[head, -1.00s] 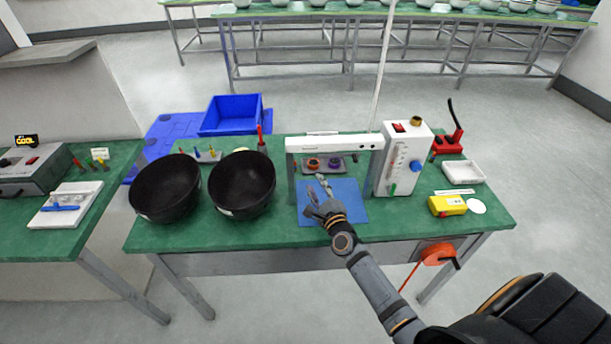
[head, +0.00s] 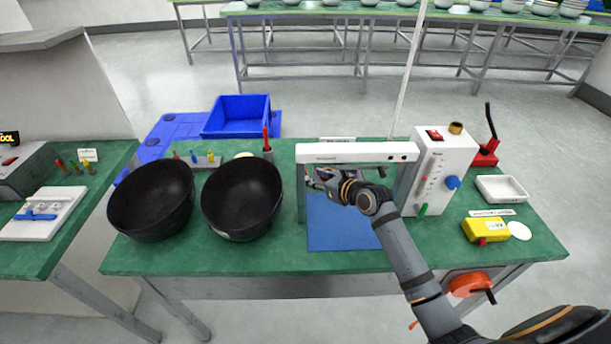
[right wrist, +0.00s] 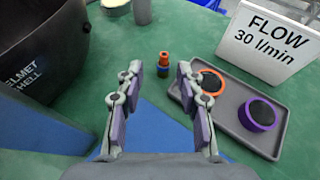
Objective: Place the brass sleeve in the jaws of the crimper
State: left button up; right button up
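My right gripper (head: 322,178) is under the white crossbar in the head view. In the right wrist view my right gripper (right wrist: 160,72) has its fingers wide apart with nothing between them. A small orange-copper fitting with a dark blue base (right wrist: 163,62) stands on the green table just beyond the fingertips, apart from them. I cannot tell whether it is the brass sleeve. A brass-coloured cylinder (head: 455,128) sits on top of the white flow unit. A red tool with a black lever (head: 486,152), perhaps the crimper, stands at the back right; its jaws are not clear. My left gripper is not in view.
A grey tray (right wrist: 255,128) holds orange and purple rings, right of the gripper. A "FLOW" sign (right wrist: 268,40) stands behind it. The white crossbar (head: 345,153) spans above my arm. Two black bowls (head: 150,200) stand left. The blue mat (head: 335,225) is bare in front.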

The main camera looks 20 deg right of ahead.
jog(key=shift+w+a+f, duration=0.2)
jog(key=shift+w+f, duration=0.15)
jog(key=shift+w, duration=0.2)
jog(key=shift+w+f, duration=0.15)
jog(key=shift+w, duration=0.1)
jog(key=b+x, duration=0.1)
jog(key=x, duration=0.3)
jog(key=shift+w+d+f, duration=0.1)
jog(key=shift+w+f, duration=0.05)
jog(key=shift+w, duration=0.15)
jog(key=shift+w+f, duration=0.1)
jog(key=shift+w, duration=0.15)
jog(key=shift+s, duration=0.15)
jog(key=shift+c, duration=0.9)
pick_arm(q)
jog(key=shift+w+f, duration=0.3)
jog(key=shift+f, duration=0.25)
pick_arm(e)
grip_shut()
